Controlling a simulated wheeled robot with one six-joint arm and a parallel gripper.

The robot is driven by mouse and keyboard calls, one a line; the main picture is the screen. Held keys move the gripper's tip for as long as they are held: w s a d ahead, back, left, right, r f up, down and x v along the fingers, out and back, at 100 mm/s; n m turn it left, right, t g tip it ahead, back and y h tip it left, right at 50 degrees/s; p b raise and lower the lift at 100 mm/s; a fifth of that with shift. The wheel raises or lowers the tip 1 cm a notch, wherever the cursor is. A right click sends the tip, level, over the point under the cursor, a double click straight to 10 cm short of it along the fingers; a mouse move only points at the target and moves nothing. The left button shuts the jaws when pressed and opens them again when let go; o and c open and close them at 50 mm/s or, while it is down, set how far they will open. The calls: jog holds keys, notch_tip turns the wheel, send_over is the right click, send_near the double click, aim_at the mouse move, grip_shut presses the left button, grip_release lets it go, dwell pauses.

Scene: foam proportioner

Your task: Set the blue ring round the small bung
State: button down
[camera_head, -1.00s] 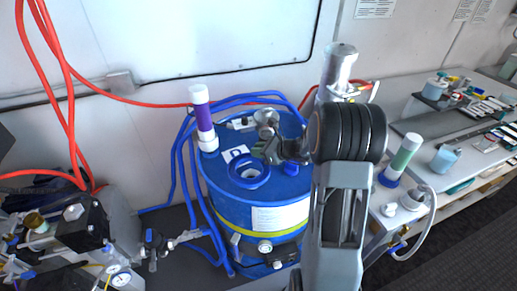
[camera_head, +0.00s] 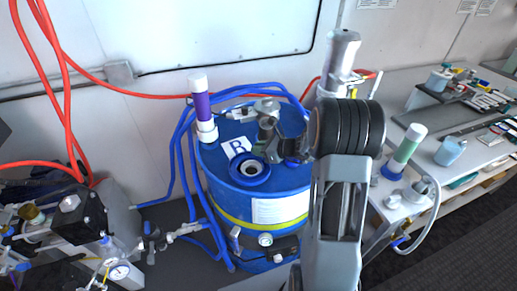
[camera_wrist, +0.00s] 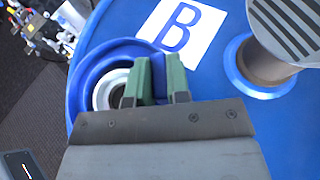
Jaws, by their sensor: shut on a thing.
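The blue ring (camera_head: 265,178) is over the near left part of the blue drum's top. It also shows in the wrist view (camera_wrist: 82,78). The small bung (camera_wrist: 112,90) is pale and round, and shows through the ring's opening, off-centre toward my fingers. It also shows in the head view (camera_head: 250,170). My gripper (camera_wrist: 160,76) has two green fingertips shut on the ring's side nearest the printed label. My gripper hides part of the ring and bung. I cannot tell whether the ring rests on the drum or hovers just above it.
The blue drum (camera_head: 238,205) bears a white label with a B (camera_wrist: 182,32). A metal fitting (camera_wrist: 270,60) with a blue collar stands to the right on its top. A purple and white tube (camera_head: 202,108) stands at its left back. Blue hoses (camera_head: 183,150) loop round it.

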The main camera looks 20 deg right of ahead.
jog(key=shift+s+d, duration=0.25)
dwell(0.3)
jog(key=shift+f+b, duration=0.7)
jog(key=shift+b, duration=0.15)
dwell(0.9)
jog(key=c, duration=1.4)
grip_release()
jog(key=shift+r, duration=0.1)
jog(key=shift+p+v, duration=2.2)
jog(key=shift+v, duration=3.25)
